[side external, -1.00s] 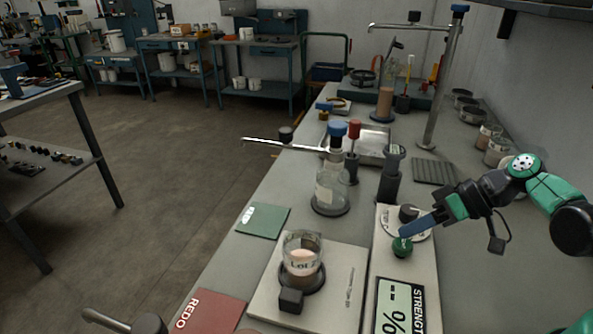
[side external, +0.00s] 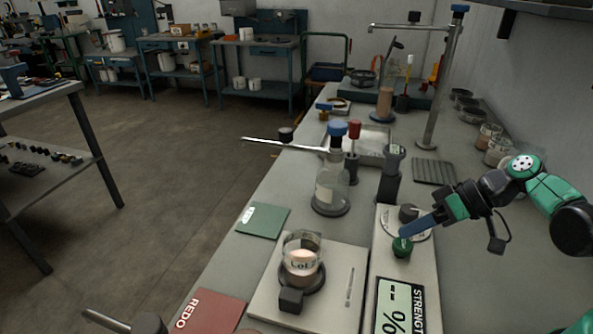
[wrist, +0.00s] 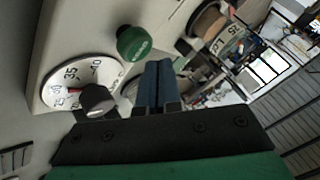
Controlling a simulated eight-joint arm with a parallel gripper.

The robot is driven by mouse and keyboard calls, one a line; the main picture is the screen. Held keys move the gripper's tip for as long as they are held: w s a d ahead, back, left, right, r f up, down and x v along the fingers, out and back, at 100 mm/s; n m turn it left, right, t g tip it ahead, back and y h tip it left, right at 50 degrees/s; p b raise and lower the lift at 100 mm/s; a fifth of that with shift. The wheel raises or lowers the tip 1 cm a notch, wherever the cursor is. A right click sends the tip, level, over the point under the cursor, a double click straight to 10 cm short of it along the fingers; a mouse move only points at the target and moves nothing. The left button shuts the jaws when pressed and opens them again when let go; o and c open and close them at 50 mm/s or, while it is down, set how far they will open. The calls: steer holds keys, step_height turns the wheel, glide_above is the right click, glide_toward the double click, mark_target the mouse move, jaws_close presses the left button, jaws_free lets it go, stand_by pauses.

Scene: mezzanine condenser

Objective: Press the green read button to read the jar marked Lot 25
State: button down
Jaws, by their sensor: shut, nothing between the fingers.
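The green read button (side external: 402,247) stands on the pale instrument panel, just behind the strength display (side external: 400,306), which reads dashes and a percent sign. My gripper (side external: 404,232) is shut and empty, its blue fingertips just above and beside the button in the side view. In the wrist view the button (wrist: 135,43) shows left of the fingertips (wrist: 157,66); I cannot tell whether they touch. A glass jar (side external: 302,258) with a pinkish fill and a label starting "Lot" sits in a dark ring on the pale plate; its number is not clear in the side view.
A dial with a dark knob (side external: 408,213) lies behind the button, close to my fingers. A glass flask (side external: 331,188) and a dark post (side external: 391,175) stand beyond. A green card (side external: 262,221) and a red REDO card (side external: 208,312) lie along the left bench edge.

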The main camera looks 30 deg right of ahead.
mark_target(409, 244)
steer(key=shift+f, duration=0.1)
steer(key=shift+f, duration=0.3)
steer(key=shift+r, duration=0.15)
steer(key=shift+r, duration=0.3)
stand_by(0.3)
steer(key=shift+r, duration=0.1)
steer(key=shift+r, duration=2.4)
